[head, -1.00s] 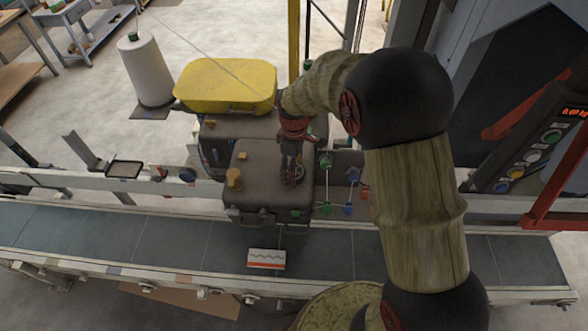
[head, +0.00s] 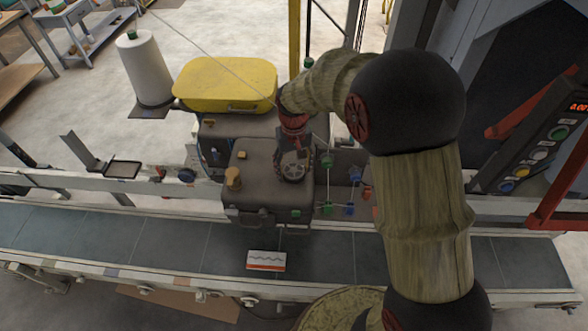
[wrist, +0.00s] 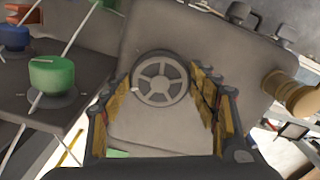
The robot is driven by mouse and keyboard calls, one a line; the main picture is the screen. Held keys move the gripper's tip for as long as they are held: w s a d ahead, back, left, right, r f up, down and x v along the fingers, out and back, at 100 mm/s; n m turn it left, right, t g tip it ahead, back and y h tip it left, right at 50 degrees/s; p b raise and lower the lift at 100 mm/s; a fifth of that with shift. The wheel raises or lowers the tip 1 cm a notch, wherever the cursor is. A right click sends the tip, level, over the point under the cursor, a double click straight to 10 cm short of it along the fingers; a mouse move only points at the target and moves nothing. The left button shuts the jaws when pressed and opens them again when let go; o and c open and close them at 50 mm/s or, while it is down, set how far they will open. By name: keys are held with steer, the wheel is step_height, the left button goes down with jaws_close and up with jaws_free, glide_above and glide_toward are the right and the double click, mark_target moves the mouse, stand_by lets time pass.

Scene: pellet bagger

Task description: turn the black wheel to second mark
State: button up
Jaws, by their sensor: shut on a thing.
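The black wheel (head: 292,171) is a small spoked handwheel on top of the dark machine housing (head: 262,190). In the wrist view the wheel (wrist: 160,78) looks dark grey, with its spokes and hub visible. My gripper (head: 293,162) reaches down over it from above. A small pale spot shows at the rim's left edge. I cannot make out numbered marks around the wheel.
An orange knob (head: 233,178) stands left on the housing. A green knob (wrist: 52,75) and a blue knob (wrist: 14,38) are beside it. A yellow lid (head: 225,84) lies behind. The conveyor (head: 180,240) runs in front, with a white label card (head: 266,260).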

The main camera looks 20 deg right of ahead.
mark_target(293, 170)
steer(key=m+b, duration=0.1)
steer(key=m, duration=1)
steer(key=shift+w+a, duration=0.1)
steer(key=shift+m, duration=0.5)
steer(key=o, duration=1.1)
steer(key=shift+o, duration=0.3)
step_height(293, 170, up, 12)
